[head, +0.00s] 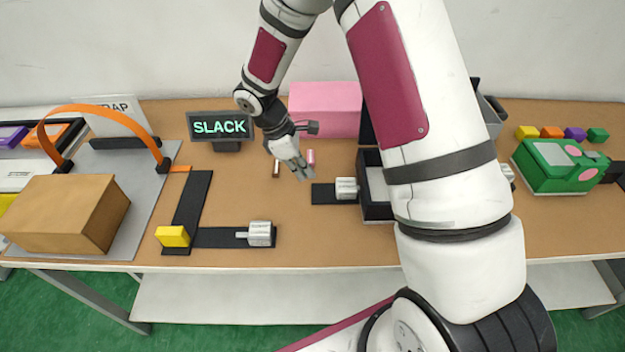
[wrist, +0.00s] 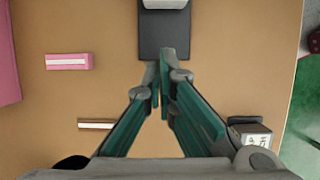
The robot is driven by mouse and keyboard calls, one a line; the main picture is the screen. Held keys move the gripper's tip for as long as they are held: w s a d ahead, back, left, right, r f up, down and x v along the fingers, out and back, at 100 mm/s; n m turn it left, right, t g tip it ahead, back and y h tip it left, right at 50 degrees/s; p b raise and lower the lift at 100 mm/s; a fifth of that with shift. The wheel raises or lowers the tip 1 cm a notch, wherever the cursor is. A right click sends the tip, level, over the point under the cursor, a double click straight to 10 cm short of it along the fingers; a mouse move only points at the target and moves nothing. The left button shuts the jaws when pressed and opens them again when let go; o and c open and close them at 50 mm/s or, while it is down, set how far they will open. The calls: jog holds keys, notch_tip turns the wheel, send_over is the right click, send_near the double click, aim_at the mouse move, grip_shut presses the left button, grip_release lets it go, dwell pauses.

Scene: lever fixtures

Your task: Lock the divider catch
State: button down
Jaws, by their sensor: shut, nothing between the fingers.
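I cannot read which label names the divider catch. One grey labelled block (head: 346,188) sits on a short dark plate (head: 322,194) beside a black tray (head: 375,212). That plate (wrist: 164,38) shows at the top of the wrist view, with the block (wrist: 165,4) cut off by the edge. A second grey labelled block (head: 260,233) sits on an L-shaped dark track (head: 192,200) with a yellow block (head: 173,236); it also shows at lower right in the wrist view (wrist: 254,136). My gripper (head: 304,172) is shut and empty above the table, near the short plate's left end; its fingertips (wrist: 161,76) overlap the plate's near edge.
A SLACK display (head: 220,126) stands at the back. My arm hides part of the tray.

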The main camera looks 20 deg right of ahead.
jog(key=shift+v, duration=2.75)
jog(key=shift+a+f, duration=0.1)
